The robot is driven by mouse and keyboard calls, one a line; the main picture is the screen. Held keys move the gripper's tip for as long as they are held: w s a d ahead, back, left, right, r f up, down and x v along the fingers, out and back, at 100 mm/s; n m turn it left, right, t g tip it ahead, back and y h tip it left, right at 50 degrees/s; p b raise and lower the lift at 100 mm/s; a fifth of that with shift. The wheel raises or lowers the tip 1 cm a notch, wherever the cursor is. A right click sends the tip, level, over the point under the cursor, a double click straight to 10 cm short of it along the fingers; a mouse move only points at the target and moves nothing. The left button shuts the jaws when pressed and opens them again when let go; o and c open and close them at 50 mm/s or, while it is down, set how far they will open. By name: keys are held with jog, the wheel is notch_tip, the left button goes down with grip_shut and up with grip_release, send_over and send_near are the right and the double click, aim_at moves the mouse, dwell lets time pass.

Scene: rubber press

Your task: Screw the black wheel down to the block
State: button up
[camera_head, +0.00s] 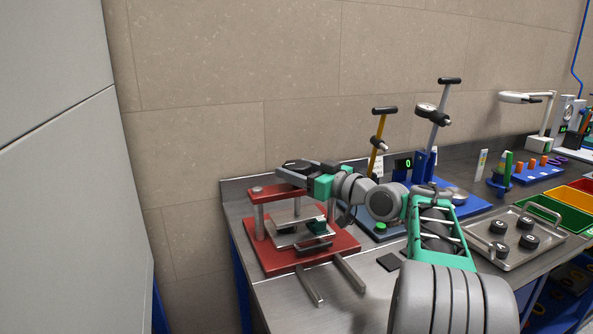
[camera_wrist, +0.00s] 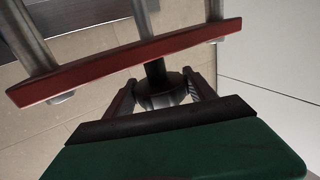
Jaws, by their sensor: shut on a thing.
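The press stands at left in the head view, with a red base (camera_head: 338,250), metal posts and a red top bar (camera_head: 262,190). The black wheel (camera_wrist: 166,100) shows in the wrist view on a dark shaft beside the red bar (camera_wrist: 130,62). My gripper (camera_wrist: 160,86) has a finger on each side of the wheel and is shut on it.
Two metal rails (camera_head: 310,286) stick out from the press front. A blue stand with a yellow post (camera_head: 377,160) is right of the press, behind my arm. A metal tray (camera_head: 515,255) with several black round parts lies at right. Wall tiles stand close behind.

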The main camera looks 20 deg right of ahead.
jog(key=shift+c, duration=1)
jog(key=shift+b, duration=0.35)
jog(key=shift+f+m+h+b, duration=0.1)
jog(key=shift+m+h+b, duration=0.2)
jog(key=shift+m+h, duration=0.15)
